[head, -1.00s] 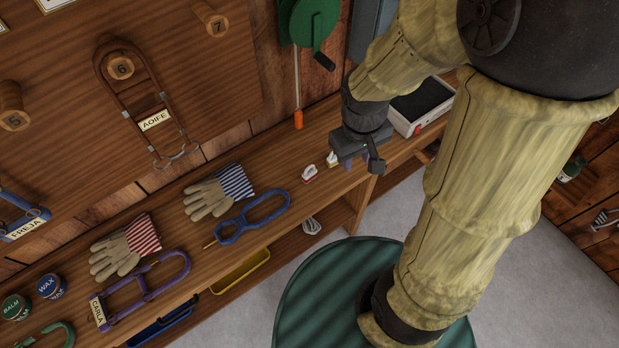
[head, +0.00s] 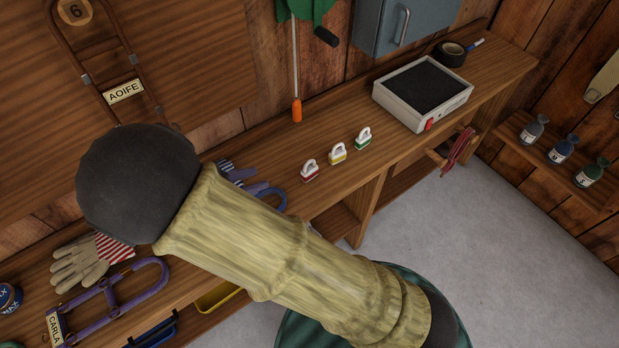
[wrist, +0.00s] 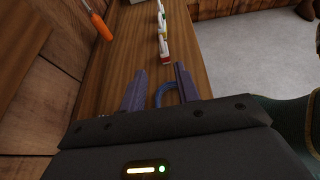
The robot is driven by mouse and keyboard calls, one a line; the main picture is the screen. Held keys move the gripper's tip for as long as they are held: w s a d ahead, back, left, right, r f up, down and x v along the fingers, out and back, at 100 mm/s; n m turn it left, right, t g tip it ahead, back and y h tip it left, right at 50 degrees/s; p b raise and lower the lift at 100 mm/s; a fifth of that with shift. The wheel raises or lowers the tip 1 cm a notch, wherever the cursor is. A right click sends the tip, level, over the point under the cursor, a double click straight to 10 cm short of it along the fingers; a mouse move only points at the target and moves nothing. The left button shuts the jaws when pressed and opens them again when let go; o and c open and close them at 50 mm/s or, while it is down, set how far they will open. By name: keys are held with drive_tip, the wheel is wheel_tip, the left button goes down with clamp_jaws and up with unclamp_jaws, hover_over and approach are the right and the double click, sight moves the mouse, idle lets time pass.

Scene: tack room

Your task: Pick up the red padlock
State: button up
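The red padlock (head: 310,171) stands upright on the wooden bench, its white shackle up. It is the nearest-left of a row with a yellow padlock (head: 338,154) and a green padlock (head: 363,138). In the wrist view the row runs away from me, the red padlock (wrist: 166,59) nearest. My gripper (wrist: 160,70) is open with nothing held between its fingers; the red padlock shows just beyond the fingertips, apart from them.
A grey tray (head: 386,97) with a dark pad stands right of the padlocks. An orange-handled tool (head: 297,110) hangs behind them. A blue loop (head: 272,197) lies left of the red padlock, partly behind my arm. Bare bench surrounds the padlocks.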

drive_tip(key=shift+a, duration=0.2)
approach(305, 165)
drive_tip(key=x, duration=0.5)
drive_tip(key=shift+w+d+r+b, duration=0.15)
drive_tip(key=shift+w+r+b, duration=0.05)
drive_tip(key=shift+w+b, duration=0.15)
drive_tip(key=shift+s+f+b+x, duration=0.15)
drive_tip(key=shift+x, duration=1.15)
drive_tip(key=shift+s+f+b+x, duration=0.15)
drive_tip(key=shift+x, duration=1.2)
